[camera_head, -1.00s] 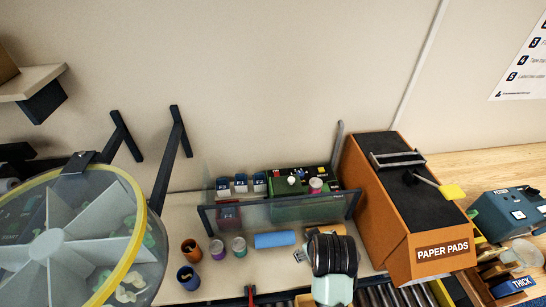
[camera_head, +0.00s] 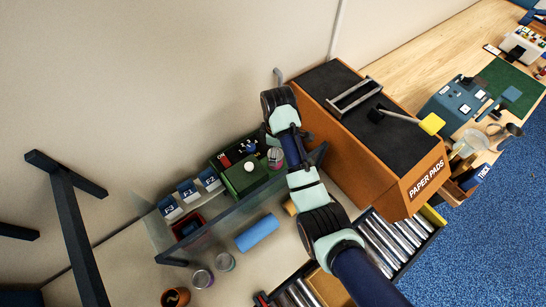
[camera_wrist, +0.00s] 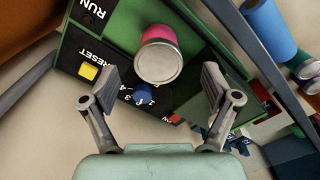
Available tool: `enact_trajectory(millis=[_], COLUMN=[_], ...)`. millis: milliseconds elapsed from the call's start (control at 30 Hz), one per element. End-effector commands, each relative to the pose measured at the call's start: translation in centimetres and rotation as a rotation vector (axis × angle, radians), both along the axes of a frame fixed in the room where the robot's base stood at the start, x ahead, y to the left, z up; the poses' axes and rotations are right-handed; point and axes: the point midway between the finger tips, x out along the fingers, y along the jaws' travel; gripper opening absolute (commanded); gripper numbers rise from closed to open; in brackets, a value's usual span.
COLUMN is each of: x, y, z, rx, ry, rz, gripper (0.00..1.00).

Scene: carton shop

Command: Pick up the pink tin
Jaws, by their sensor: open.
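The pink tin (camera_wrist: 158,52) stands on the green control box (camera_wrist: 185,45), its pale round lid facing the wrist camera. In the head view, the tin (camera_head: 276,157) shows beside my arm, at the right end of the box (camera_head: 242,176). My gripper (camera_wrist: 158,82) is open and empty, with one finger on each side of the tin in the wrist view. The tin appears beyond the fingertips, nearer the top of the picture. In the head view my arm hides the fingers.
A clear panel (camera_head: 222,212) with a dark frame stands in front of the box. The orange paper-pad machine (camera_head: 372,150) is close on the right. A blue cylinder (camera_head: 257,233) and two other tins (camera_head: 202,277) lie in front. Buttons, including a yellow one (camera_wrist: 88,71), surround the tin.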

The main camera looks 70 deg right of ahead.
Motion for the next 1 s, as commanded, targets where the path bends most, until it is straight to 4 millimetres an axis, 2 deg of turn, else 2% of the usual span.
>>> enact_trajectory(millis=[67, 267, 400, 500, 733, 767, 1000], x=[-0.1, 0.1, 0.2, 0.2, 0.3, 0.3, 0.3], y=[0.1, 0.1, 0.0, 0.0, -0.1, -0.1, -0.1], z=[-1.1, -2.4, -5.0, -6.3, -6.7, -6.7, -6.6], rx=[0.004, 0.003, 0.003, 0.002, 0.000, 0.000, 0.000], ry=[0.003, 0.003, 0.004, 0.001, 0.000, 0.000, 0.000], rz=[0.000, 0.000, 0.000, 0.000, 0.000, 0.000, 0.000], gripper=[0.87, 0.87, 0.87, 0.87, 0.87, 0.86, 0.46])
